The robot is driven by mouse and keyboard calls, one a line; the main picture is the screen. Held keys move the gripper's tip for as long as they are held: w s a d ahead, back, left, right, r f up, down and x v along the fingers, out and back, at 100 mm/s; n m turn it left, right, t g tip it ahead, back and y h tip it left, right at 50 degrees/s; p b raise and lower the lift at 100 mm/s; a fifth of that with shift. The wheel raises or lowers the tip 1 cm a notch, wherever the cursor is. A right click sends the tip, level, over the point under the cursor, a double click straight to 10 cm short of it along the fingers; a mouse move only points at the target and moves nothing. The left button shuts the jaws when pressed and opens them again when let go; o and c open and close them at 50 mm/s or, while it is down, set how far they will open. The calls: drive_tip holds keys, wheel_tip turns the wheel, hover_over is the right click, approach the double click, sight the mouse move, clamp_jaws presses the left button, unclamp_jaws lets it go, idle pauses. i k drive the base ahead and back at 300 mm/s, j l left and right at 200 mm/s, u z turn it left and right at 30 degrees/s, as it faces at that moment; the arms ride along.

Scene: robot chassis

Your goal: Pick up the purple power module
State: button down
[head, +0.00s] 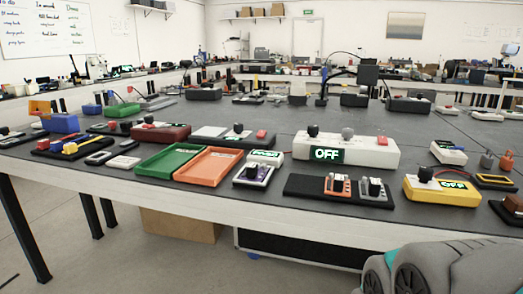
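A smaller flat device with a dark purplish rim (98,158) lies farther left, near the front edge. My gripper is not in view.
A green tray (168,161) adjoins the orange one. Behind are a white box (372,150) marked OFF and several devices. A yellow module (436,190) is farther right.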

sight(253, 172)
drive_tip(key=i+j, duration=0.75)
drive_tip(key=i+z, duration=0.05)
